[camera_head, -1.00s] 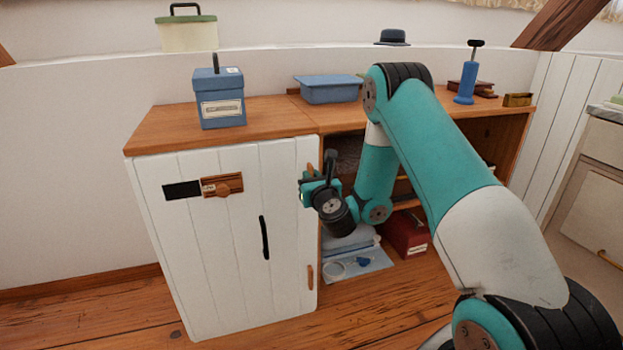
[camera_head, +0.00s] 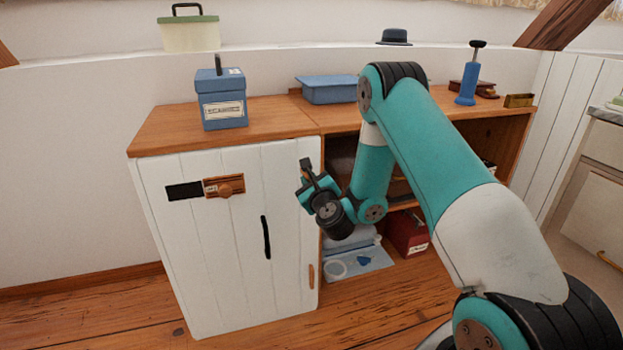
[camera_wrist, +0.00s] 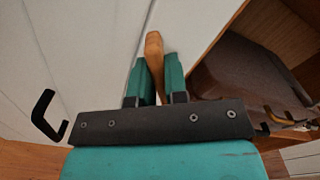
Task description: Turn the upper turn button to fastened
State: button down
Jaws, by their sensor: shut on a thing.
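The upper turn button (camera_wrist: 154,48) is a small wooden bar at the right edge of the white cabinet door (camera_head: 225,245). In the wrist view it lies between the two teal fingers of my gripper (camera_wrist: 156,80), which are shut on it. Its rounded end sticks out past the fingertips, and it runs nearly along the seam beside the door, slightly tilted to it. In the head view my gripper (camera_head: 308,190) is at the door's upper right edge and hides the button. The lower turn button (camera_head: 311,275) stands upright at the lower right edge.
A black door handle (camera_head: 265,237) sticks out left of my gripper, also in the wrist view (camera_wrist: 43,115). Open shelves right of the door hold a red box (camera_head: 408,235). A blue box (camera_head: 220,100) stands on top.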

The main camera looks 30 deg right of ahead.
jog(key=n, duration=0.2)
jog(key=n+p, duration=0.1)
jog(key=n, duration=0.3)
jog(key=shift+a+f+p, duration=0.2)
jog(key=shift+a+p, duration=0.1)
jog(key=shift+p, duration=0.1)
jog(key=n+p, duration=0.1)
jog(key=n, duration=0.4)
jog(key=shift+w+f+p, duration=0.1)
jog(key=shift+f+p, duration=0.25)
jog(key=shift+f, duration=0.05)
jog(key=shift+n, duration=0.3)
jog(key=c, duration=1.1)
grip_release()
jog(key=shift+c, duration=0.2)
jog(key=shift+a, duration=0.1)
